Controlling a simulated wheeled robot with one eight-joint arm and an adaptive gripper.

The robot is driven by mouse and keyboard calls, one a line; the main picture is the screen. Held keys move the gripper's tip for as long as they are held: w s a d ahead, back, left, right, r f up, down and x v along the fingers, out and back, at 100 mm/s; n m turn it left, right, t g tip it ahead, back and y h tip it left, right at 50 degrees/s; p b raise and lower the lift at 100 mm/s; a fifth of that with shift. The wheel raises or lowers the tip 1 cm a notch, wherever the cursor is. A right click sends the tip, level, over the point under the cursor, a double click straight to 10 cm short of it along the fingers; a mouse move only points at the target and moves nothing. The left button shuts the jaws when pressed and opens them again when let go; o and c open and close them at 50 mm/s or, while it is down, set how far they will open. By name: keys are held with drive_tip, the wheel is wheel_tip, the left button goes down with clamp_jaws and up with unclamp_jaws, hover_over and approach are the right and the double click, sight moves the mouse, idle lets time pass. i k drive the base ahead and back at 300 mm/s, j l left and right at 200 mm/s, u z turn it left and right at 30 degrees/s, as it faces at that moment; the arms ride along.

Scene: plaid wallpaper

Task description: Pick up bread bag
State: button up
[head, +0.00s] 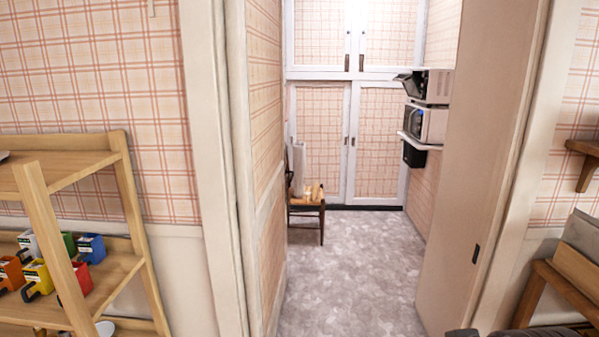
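I cannot make out a bread bag for certain. A wooden chair (307,212) stands against the left side at the far end of the passage, beyond the doorway. On its seat are a tall white roll-like item (298,170) and a small tan item (317,191), too small to identify. My gripper is not in view. Dark shapes at the bottom right edge are cut off, and I cannot tell what they are.
An open door (484,150) stands at the doorway's right. The grey floor (345,270) between is clear. A wooden shelf (125,165) with several coloured boxes is at left. Microwave-like appliances (428,123) sit on the far right wall, near tall cupboards (380,140).

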sight(298, 149)
drive_tip(key=i+z, duration=0.1)
drive_tip(key=i, duration=2.6)
drive_tip(key=i+z, duration=0.2)
drive_tip(key=i, duration=0.65)
drive_tip(key=i+z, duration=0.2)
drive_tip(key=i, duration=0.65)
drive_tip(key=i+u, duration=0.4)
drive_tip(key=i+l+u, duration=0.25)
drive_tip(key=u, duration=0.15)
drive_tip(key=i+l+u, duration=0.95)
drive_tip(key=i+l, duration=0.15)
drive_tip(key=l, duration=0.1)
